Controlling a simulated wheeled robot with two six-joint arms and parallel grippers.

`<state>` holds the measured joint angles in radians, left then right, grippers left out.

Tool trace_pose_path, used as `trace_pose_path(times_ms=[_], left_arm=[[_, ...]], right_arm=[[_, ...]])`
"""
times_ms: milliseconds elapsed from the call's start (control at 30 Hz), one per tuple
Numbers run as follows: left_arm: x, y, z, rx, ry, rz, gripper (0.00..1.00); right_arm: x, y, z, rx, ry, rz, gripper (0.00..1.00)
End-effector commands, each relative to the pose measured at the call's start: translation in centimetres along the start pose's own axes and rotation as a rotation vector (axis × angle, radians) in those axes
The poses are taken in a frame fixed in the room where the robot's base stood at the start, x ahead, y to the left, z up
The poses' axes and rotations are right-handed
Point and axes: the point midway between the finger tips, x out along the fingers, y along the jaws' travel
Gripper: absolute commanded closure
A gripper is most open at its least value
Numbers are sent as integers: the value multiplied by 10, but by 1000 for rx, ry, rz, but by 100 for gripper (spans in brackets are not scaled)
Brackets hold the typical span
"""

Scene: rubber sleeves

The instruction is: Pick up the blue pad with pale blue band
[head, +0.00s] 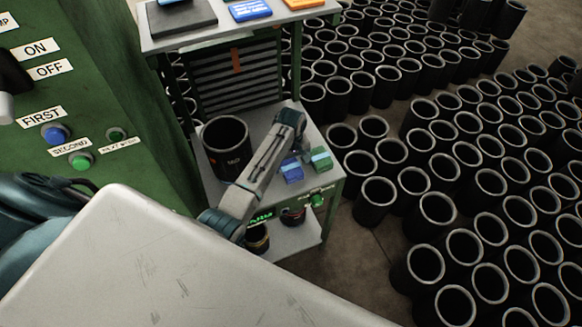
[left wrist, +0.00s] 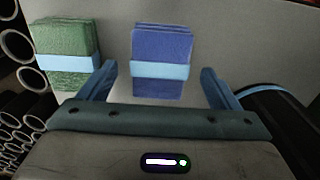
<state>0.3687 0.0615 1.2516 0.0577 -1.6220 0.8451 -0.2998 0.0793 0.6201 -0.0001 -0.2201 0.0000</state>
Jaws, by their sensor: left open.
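The blue pad with a pale blue band (head: 291,171) lies on the grey shelf of the green stand, and it also shows in the left wrist view (left wrist: 162,45). A green pad with a pale blue band (head: 320,158) lies beside it, to the left in the left wrist view (left wrist: 62,45). My left gripper (left wrist: 158,70) is open and empty, with the blue pad ahead between the lines of its fingers. The fingers do not appear to touch it. In the head view the wrist hides much of the gripper. My right gripper is not in view.
A large black sleeve (head: 227,147) stands on the same shelf (head: 327,184), left of my left arm. Many black sleeves (head: 374,201) stand on the floor at right. A green panel with buttons (head: 80,161) is at left. An upper shelf holds more pads (head: 250,11).

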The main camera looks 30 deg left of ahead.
Motion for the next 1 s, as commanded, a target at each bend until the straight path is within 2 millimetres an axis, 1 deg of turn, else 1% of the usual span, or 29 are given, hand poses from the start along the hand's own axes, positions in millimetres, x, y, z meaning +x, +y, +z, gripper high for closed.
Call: trace_pose_path(times_ms=[33,133,233,333,533,567,600,800,833,867,1000], left_arm=[[2,0,-1,0,-2,-3,15],[16,0,-2,0,-2,-2,15],[26,0,-2,0,-1,-1,15],[31,1,-2,0,1,1,15],[32,1,-2,0,1,1,15],[32,1,-2,0,1,1,17],[32,0,-2,0,1,1,25],[32,0,-2,0,1,1,64],[32,0,-2,0,1,1,64],[32,0,-2,0,1,1,67],[32,0,-2,0,1,1,67]], right_arm=[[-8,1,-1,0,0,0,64],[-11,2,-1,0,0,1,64],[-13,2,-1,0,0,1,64],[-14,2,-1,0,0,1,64],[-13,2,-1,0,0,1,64],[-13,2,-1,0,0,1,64],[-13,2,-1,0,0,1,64],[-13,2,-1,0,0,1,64],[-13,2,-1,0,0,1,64],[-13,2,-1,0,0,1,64],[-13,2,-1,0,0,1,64]])
